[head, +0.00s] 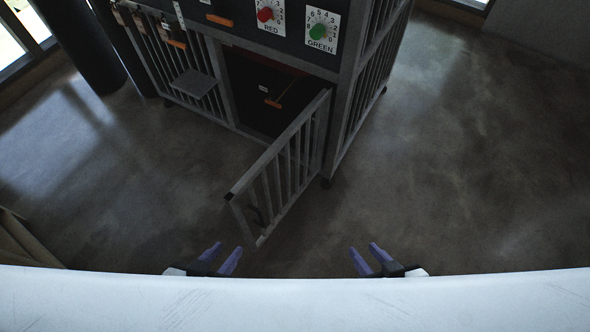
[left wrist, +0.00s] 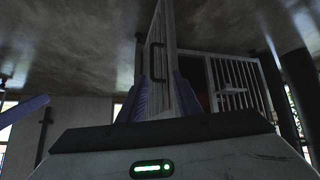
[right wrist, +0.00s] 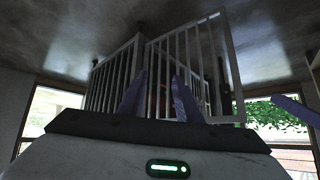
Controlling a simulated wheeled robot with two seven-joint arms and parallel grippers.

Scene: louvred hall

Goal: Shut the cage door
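The cage (head: 345,110) stands ahead of me, with grey barred sides and a dark panel on top. Its barred door (head: 283,168) is swung wide open toward me, hinged at the cage's near right corner. A dark handle (head: 254,211) sits near the door's free edge; it also shows in the left wrist view (left wrist: 156,61). My left gripper (head: 226,252) is open and empty, just left of the door's free end and apart from it. My right gripper (head: 367,252) is open and empty, to the right of the door. The right wrist view also shows the door (right wrist: 190,70) beyond the fingers.
The panel carries a red dial (head: 265,14) and a green dial (head: 318,31). A small grey ledge (head: 194,83) juts from the cage's left front. A dark column (head: 82,45) stands at the left. The concrete floor (head: 460,160) at the right is clear.

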